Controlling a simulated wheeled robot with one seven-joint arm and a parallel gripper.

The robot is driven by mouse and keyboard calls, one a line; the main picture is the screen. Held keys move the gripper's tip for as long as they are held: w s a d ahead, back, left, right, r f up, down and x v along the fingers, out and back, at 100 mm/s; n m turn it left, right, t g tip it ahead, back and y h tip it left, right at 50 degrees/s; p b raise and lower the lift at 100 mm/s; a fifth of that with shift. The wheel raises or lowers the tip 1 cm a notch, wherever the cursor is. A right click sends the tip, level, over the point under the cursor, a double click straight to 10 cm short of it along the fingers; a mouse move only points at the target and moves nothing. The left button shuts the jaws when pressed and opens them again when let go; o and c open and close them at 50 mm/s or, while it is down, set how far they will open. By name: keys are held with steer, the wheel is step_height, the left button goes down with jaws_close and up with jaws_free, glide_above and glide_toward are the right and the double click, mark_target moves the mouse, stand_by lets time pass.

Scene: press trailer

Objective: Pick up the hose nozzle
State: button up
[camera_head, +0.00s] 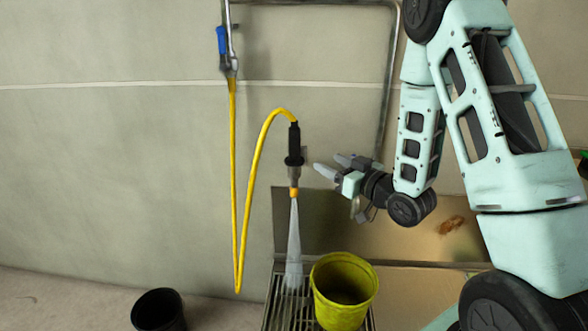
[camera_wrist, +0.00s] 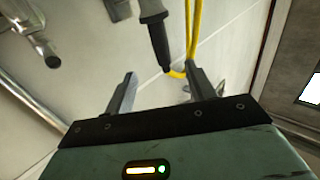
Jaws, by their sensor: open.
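The hose nozzle (camera_head: 294,158) hangs upright in the head view, with a black grip, a grey lower part and an orange tip. A pale spray runs down from the tip. The yellow hose (camera_head: 252,175) loops into its top. My gripper (camera_head: 329,164) is open and empty, a little to the right of the nozzle, with its fingers pointing left towards it. In the wrist view a black and grey body that looks like the nozzle (camera_wrist: 158,40) shows beyond my spread fingertips (camera_wrist: 160,74), not between them. The yellow hose runs beside it.
A yellow-green bucket (camera_head: 343,290) stands on a metal grate (camera_head: 281,312) below. A black bucket (camera_head: 158,310) is on the floor at left. A pipe with a blue-handled tap (camera_head: 222,42) is on the wall. A grey pipe (camera_head: 391,75) runs down behind my arm.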

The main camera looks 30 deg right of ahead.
mark_target(298, 148)
steer(key=w, duration=0.3)
steer(key=w+a+p, duration=0.1)
steer(key=w, duration=0.2)
steer(key=w+p, duration=0.1)
steer(key=w, duration=0.2)
steer(key=shift+a, duration=0.4)
steer(key=shift+w+a+f+p, duration=0.1)
steer(key=shift+w+a+p, duration=0.1)
steer(key=shift+w, duration=0.75)
steer(key=shift+w+a+r+p, duration=0.15)
steer(key=shift+w+p, duration=0.1)
steer(key=shift+w, duration=0.7)
steer(key=shift+w+a+f+p, duration=0.15)
steer(key=shift+w+a+p, duration=0.05)
steer(key=shift+w, duration=0.75)
steer(key=c, duration=1)
